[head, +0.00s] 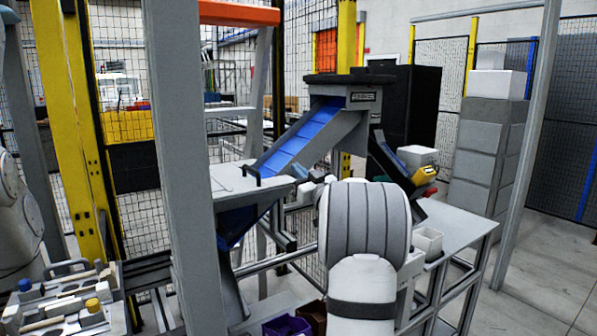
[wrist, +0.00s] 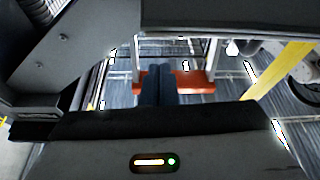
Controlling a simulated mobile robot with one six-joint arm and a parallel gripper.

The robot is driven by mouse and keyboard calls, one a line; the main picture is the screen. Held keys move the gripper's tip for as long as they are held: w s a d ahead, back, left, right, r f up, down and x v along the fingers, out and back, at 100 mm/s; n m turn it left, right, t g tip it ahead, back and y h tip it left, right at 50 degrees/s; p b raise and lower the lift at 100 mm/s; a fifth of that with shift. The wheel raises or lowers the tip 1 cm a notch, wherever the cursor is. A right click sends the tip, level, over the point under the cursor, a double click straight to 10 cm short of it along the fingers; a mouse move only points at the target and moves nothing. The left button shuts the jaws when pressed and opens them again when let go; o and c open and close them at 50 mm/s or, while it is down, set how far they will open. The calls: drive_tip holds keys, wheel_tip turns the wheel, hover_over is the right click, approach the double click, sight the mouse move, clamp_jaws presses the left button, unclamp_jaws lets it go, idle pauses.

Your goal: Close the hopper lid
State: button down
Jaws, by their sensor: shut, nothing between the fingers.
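The grey hopper (head: 235,225), with blue inner surfaces, stands left of centre in the head view. A light grey panel (head: 228,183) with a black bar handle (head: 250,173) lies across its top; I cannot tell whether this is the lid, or how far the lid is open. My gripper (head: 301,171) is at the right of the hopper, small and partly hidden by my own arm. Its dark fingers (wrist: 157,85) are together and empty in the wrist view. I see no clear contact with the hopper.
A blue-bedded chute (head: 298,142) slopes down toward the hopper from a grey head unit (head: 345,92). A grey post (head: 178,150) stands close at left. A white table (head: 455,228) with a small open box (head: 428,242) is at right. Grey panels (wrist: 230,18) crowd the wrist view's top.

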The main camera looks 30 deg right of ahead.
drive_tip(key=s, duration=0.9)
drive_tip(key=shift+s+r, duration=0.25)
drive_tip(key=shift+r, duration=0.05)
